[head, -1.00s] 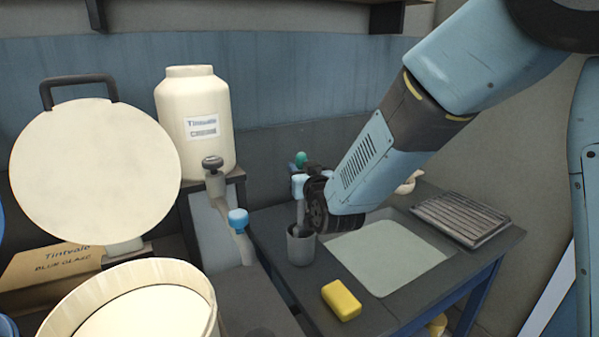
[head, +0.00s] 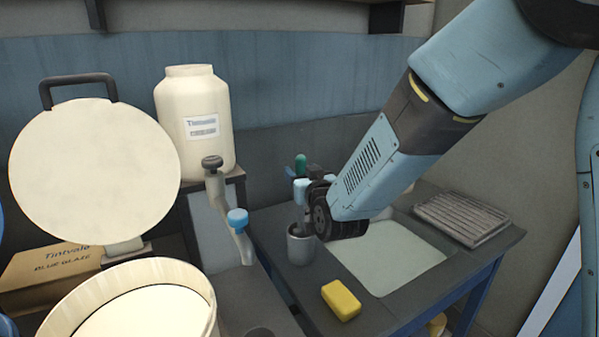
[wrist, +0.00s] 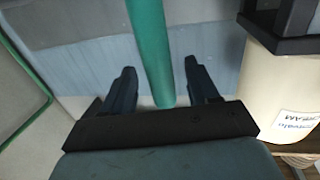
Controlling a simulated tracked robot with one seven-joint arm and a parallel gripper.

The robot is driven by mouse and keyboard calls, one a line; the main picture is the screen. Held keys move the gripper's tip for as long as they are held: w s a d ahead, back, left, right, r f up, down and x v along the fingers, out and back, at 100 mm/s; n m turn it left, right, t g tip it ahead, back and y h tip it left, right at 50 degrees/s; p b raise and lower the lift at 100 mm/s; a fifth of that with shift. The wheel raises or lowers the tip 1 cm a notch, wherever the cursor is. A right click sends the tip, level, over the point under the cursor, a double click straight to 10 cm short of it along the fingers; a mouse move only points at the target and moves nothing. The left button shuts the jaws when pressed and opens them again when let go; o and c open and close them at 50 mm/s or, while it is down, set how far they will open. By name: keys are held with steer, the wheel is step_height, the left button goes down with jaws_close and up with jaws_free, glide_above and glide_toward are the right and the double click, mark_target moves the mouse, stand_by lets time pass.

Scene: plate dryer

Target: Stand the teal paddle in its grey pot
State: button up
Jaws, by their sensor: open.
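The teal paddle's handle (head: 301,165) shows upright above my gripper in the head view. In the wrist view the teal handle (wrist: 150,45) runs down between my two spread fingers, with gaps on both sides. The grey pot (head: 300,248) stands on the worktop directly below my gripper. My gripper (head: 302,189) is open around the handle above the pot's rim; it also shows in the wrist view (wrist: 160,67). A grey part reaches down from the gripper toward the pot's mouth. The paddle's lower end is hidden, so I cannot tell how deep it sits.
A yellow sponge (head: 341,300) lies in front of the sink basin (head: 392,258). A ribbed drying rack (head: 462,218) is at the right.

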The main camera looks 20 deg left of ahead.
steer(key=v, duration=1)
steer(key=shift+s+d, duration=0.2)
steer(key=shift+d, duration=0.05)
steer(key=w+d+r+m+g+h, duration=0.1)
steer(key=w+d+r+m+h, duration=0.15)
steer(key=d, duration=0.85)
steer(key=w+d+r+m+g+h, duration=0.1)
steer(key=w+d+r+g+h, duration=0.15)
steer(key=d, duration=0.75)
steer(key=s+d+m+g+h, duration=0.4)
steer(key=s+d+h, duration=0.2)
steer(key=s+d, duration=1.1)
steer(key=d, duration=0.4)
steer(key=shift+r+m, duration=0.35)
steer(key=shift+r, duration=0.05)
steer(key=shift+d+g, duration=0.1)
steer(key=shift+g, duration=0.15)
